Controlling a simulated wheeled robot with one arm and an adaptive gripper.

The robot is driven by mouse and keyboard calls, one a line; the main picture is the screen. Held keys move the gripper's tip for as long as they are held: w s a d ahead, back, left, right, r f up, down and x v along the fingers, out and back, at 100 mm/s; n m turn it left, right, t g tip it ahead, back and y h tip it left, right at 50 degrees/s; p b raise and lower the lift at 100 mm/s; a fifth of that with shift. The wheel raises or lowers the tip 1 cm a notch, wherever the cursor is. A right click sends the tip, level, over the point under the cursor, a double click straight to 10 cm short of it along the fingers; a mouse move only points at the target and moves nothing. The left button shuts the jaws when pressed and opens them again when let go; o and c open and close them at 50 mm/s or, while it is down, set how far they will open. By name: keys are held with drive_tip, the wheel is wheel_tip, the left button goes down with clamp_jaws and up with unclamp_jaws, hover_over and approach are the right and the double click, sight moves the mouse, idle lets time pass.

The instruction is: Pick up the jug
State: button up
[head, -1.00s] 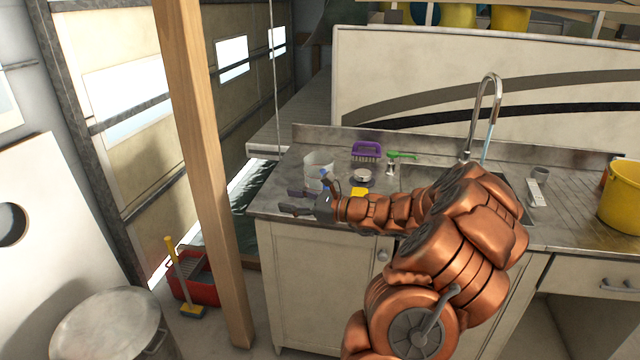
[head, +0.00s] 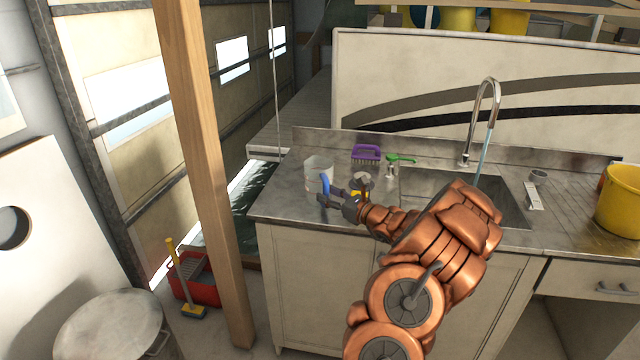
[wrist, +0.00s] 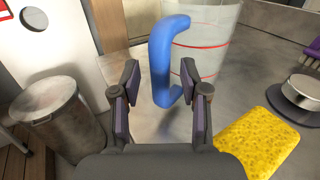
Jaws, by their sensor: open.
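The jug (head: 317,172) is a clear cylinder with red lines and a blue handle (head: 325,184). It stands upright near the left end of the steel counter. In the wrist view the clear body (wrist: 208,40) is at the top and the blue handle (wrist: 162,62) faces me. My gripper (head: 338,192) is open at the handle; in the wrist view its fingers (wrist: 158,88) lie on either side of the handle, with gaps visible. The jug's base is partly hidden by the handle and fingers.
A yellow sponge (wrist: 258,143) lies close on the right, by a round metal item (wrist: 298,95). A purple brush (head: 366,152) and a green-topped item (head: 400,158) stand behind. The sink (head: 470,195) is to the right. The counter's front edge is near my arm.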

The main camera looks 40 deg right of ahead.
drive_tip(key=shift+w, duration=0.85)
clamp_jaws()
